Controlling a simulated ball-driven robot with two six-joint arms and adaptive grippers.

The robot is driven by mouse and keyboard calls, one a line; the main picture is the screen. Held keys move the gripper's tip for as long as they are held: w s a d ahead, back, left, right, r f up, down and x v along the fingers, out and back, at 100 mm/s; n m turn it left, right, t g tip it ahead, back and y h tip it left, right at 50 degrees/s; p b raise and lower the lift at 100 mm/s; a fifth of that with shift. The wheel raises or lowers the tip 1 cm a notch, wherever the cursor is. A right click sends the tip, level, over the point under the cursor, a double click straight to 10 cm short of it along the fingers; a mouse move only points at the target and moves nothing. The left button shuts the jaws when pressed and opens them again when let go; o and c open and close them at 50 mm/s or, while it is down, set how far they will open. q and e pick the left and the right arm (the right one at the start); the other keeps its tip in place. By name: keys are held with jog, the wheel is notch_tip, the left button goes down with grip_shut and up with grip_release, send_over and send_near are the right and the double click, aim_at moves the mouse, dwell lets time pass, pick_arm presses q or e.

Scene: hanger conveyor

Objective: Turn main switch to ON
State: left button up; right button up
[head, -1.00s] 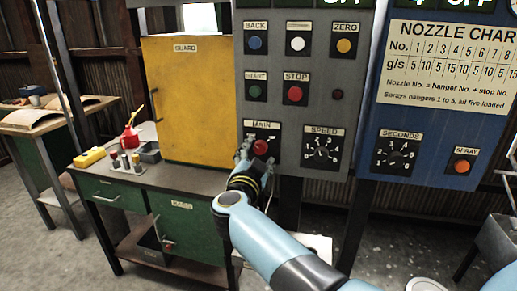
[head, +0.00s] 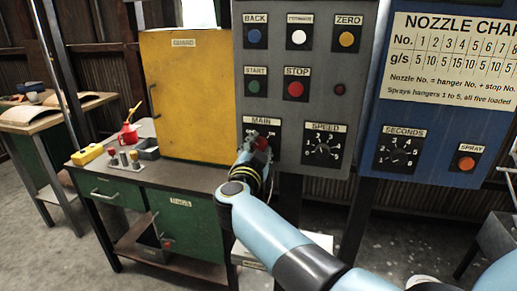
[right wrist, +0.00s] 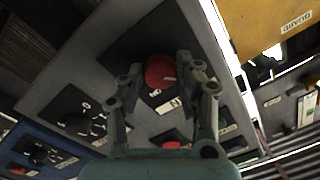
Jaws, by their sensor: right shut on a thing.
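The main switch is a red knob (head: 261,144) on a black plate under the MAIN label (head: 263,122), low on the left of the grey control panel (head: 290,110). My right gripper (head: 259,149) reaches it from below and in front and is shut on it, partly hiding the knob and the plate's markings. In the right wrist view the red knob (right wrist: 159,68) sits between the two fingers (right wrist: 160,80). I cannot tell which position the knob points to. My left gripper is not in view.
The SPEED dial (head: 323,150) is just right of the switch, with the red STOP button (head: 295,89) above. A yellow guard (head: 188,95) stands to the left on a green bench (head: 190,228). A blue nozzle panel (head: 437,165) stands at the right.

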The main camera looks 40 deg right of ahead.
jog(key=shift+m, duration=0.4)
jog(key=m+b, duration=0.1)
jog(key=m, duration=0.2)
jog(key=shift+f, duration=0.1)
jog(key=m+b, duration=0.2)
jog(key=m, duration=0.2)
jog(key=shift+m, duration=0.4)
jog(key=m+b, duration=0.3)
jog(key=m, duration=0.2)
jog(key=shift+f+m+h, duration=0.15)
jog(key=shift+m+h, duration=0.25)
jog(key=shift+a+m+b, duration=0.1)
jog(key=shift+m+b, duration=1.25)
jog(key=shift+m, duration=0.65)
jog(key=shift+g, duration=0.3)
jog(key=o, duration=1.1)
jog(key=shift+o, duration=0.2)
